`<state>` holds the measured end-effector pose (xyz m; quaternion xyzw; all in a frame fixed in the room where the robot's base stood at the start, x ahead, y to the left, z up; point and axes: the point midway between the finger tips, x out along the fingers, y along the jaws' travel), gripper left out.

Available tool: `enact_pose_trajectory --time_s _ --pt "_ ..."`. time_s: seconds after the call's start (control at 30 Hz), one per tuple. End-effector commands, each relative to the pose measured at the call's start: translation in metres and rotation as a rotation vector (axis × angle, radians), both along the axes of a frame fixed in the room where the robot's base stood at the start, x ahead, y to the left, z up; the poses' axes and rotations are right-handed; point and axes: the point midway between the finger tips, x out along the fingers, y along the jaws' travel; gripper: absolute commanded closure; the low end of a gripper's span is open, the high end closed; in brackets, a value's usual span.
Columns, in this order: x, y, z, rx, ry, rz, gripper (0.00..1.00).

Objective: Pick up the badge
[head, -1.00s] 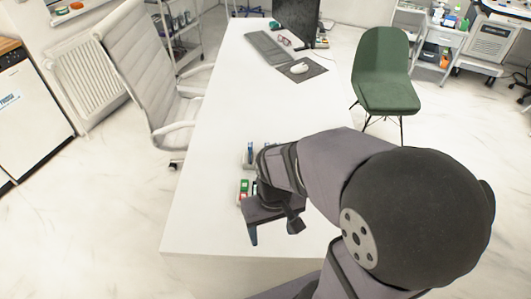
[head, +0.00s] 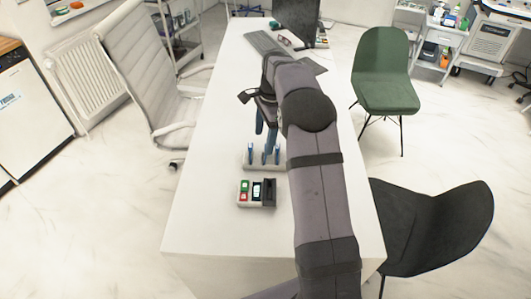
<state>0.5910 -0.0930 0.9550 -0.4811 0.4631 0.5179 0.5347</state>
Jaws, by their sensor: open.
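A small grey tray (head: 241,204) sits on the white table, holding small items: a green and red piece (head: 244,190), a white and black piece (head: 257,191) and a dark upright piece (head: 270,191). I cannot tell for sure which item is the badge. My gripper (head: 265,143) is open, its blue-grey fingers pointing down just beyond the tray, over or beside a small rack. I see nothing held between the fingers. My arm crosses the right side of the table and may hide part of it.
The small rack (head: 248,165) with upright blue items stands behind the tray. The white table (head: 205,215) is bare to the left and in front. A keyboard (head: 262,42) and a monitor (head: 297,14) are at the far end. A black chair (head: 435,228) stands at right.

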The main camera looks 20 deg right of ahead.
Motion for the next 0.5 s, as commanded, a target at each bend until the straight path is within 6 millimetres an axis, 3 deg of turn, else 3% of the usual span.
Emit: enact_pose_trajectory --time_s 0.2,0.5 --pt "0.029 -0.024 -0.015 0.032 0.019 -0.265 0.36" --pt "0.039 -0.035 -0.022 0.048 0.028 -0.392 0.36"
